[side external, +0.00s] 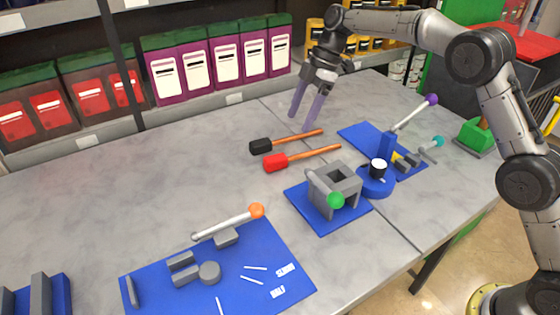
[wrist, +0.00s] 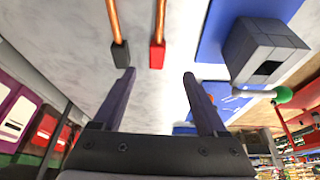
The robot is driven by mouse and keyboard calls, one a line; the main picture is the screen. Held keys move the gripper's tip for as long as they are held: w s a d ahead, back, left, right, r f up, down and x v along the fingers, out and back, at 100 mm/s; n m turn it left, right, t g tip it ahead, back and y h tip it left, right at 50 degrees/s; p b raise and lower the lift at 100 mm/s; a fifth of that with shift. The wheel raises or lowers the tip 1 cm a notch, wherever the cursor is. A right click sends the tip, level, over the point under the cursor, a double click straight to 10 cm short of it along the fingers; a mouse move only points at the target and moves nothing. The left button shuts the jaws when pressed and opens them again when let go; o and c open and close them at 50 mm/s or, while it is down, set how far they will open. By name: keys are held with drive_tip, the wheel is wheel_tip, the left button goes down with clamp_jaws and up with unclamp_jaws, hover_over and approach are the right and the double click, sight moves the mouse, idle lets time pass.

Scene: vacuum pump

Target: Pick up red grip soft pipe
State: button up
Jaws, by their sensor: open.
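The red grip soft pipe (side external: 277,162) lies on the grey table, a red block grip with a thin orange-brown pipe running to the right. In the wrist view its red grip (wrist: 157,55) shows ahead of and between my fingers, with the pipe running to the top edge. A similar pipe with a black grip (side external: 262,146) lies beside it, farther back; its grip also shows in the wrist view (wrist: 120,54). My gripper (side external: 305,112) is open and empty, above the table behind both pipes. Its two purple fingers (wrist: 160,75) are spread and touch neither pipe.
A grey block fixture with a green knob (side external: 336,200) stands on a blue mat in front of the pipes. A blue base with a purple-tipped lever (side external: 387,146) stands to the right. Another blue mat (side external: 240,270) holds grey parts. Binders (side external: 210,60) line the back shelf.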

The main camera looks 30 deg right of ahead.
sight(280, 156)
drive_tip(key=x, duration=0.7)
drive_tip(key=shift+a+f, duration=0.1)
drive_tip(key=shift+f, duration=0.1)
drive_tip(key=shift+w+a+x, duration=0.1)
drive_tip(key=shift+w+x, duration=0.05)
drive_tip(key=shift+x, duration=1.15)
drive_tip(key=shift+w+a+x, duration=0.1)
drive_tip(key=shift+w+x, duration=0.05)
drive_tip(key=shift+x, duration=1.15)
drive_tip(key=shift+r, duration=0.1)
drive_tip(key=shift+c, duration=0.3)
clamp_jaws()
drive_tip(key=shift+r, duration=0.1)
